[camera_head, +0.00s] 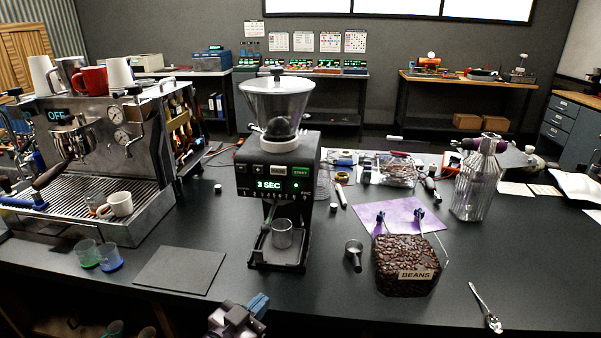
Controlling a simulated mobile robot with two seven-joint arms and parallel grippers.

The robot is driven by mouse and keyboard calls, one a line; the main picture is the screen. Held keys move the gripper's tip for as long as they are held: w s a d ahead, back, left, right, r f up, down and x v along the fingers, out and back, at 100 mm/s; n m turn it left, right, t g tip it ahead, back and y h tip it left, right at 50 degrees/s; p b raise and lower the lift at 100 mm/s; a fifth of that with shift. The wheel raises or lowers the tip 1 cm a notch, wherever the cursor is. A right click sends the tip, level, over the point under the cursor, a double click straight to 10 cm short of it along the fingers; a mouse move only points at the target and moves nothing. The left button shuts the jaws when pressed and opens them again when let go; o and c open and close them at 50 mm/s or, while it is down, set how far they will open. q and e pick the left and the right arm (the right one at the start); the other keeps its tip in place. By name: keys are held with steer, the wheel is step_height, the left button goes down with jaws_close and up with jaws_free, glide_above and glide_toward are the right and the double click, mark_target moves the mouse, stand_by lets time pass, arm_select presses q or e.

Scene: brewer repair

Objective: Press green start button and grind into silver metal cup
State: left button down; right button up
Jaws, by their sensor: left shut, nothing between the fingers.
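The black grinder (277,158) stands upright mid-counter with a clear hopper (277,100) on top. Its display (270,185) reads "3 SEC". The green start button (301,170) is at the right of its front panel. The silver metal cup (282,234) stands upright on the grinder's base, under the outlet; its inside is not clearly visible. My left gripper (257,304) is at the bottom edge, in front of and below the grinder, shut and empty, apart from the cup and button. My right gripper does not show.
The espresso machine (85,135), display "OFF", stands left. A dark mat (180,270) and two small glasses (98,256) lie left of the grinder. A portafilter (354,253), a bean bag (405,266), a glass bottle (478,185) and a spoon (487,308) are right.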

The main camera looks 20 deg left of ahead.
mark_target(301, 172)
arm_select(q)
steer(key=w+d+r+m+t+h, duration=0.2)
steer(key=r+h, duration=0.1)
steer(key=r, duration=0.8)
steer(key=w+d+r+m+t+h, duration=0.2)
steer(key=r+h, duration=0.1)
steer(key=r, duration=0.8)
steer(key=shift+d+t, duration=0.35)
steer(key=shift+t, duration=0.05)
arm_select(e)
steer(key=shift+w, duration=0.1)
